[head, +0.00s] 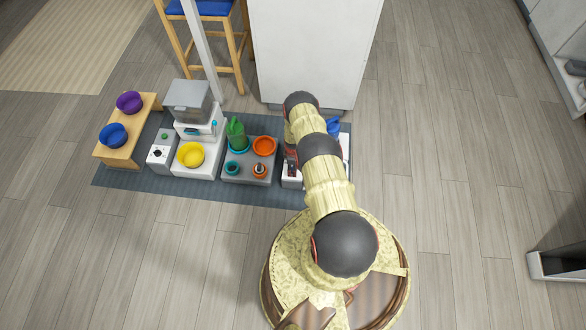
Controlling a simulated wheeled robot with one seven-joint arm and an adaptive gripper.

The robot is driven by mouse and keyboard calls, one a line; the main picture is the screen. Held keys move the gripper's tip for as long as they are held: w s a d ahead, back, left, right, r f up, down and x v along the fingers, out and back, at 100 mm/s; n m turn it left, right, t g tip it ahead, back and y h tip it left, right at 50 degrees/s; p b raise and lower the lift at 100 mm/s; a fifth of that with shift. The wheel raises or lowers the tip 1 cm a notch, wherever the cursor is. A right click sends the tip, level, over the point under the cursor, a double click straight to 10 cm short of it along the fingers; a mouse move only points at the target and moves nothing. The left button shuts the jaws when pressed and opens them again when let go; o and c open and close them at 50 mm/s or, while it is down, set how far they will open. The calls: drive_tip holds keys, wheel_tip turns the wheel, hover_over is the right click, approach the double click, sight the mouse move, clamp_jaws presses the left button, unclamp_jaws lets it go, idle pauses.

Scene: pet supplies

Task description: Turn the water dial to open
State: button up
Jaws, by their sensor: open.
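A white box with a round black dial (157,153) and a green button stands at the left of the grey-blue mat. I cannot tell if this is the water dial. My gripper (291,172) points down over another white unit (291,183) right of the grey tray, mostly hidden behind my arm. My gripper is open, small and partly covered by my arm, and I see nothing held in it. Whether it touches the unit is unclear. A blue item (334,126) shows just right of my arm, by a white surface. Any dial there is hidden.
A grey tray (249,176) holds a green item, orange and teal bowls and a small orange item. Left of it are a white feeder (188,104) with a yellow bowl (191,154) and a wooden bench (104,151) with two bowls. A white cabinet stands behind.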

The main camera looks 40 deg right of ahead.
drive_tip(key=shift+c, duration=0.2)
drive_tip(key=c, duration=1.1)
drive_tip(key=shift+m, duration=0.4)
drive_tip(key=m, duration=0.3)
drive_tip(key=shift+m, duration=0.3)
drive_tip(key=m, duration=0.4)
drive_tip(key=shift+m, duration=0.3)
drive_tip(key=m, duration=0.4)
drive_tip(key=shift+m, duration=2.5)
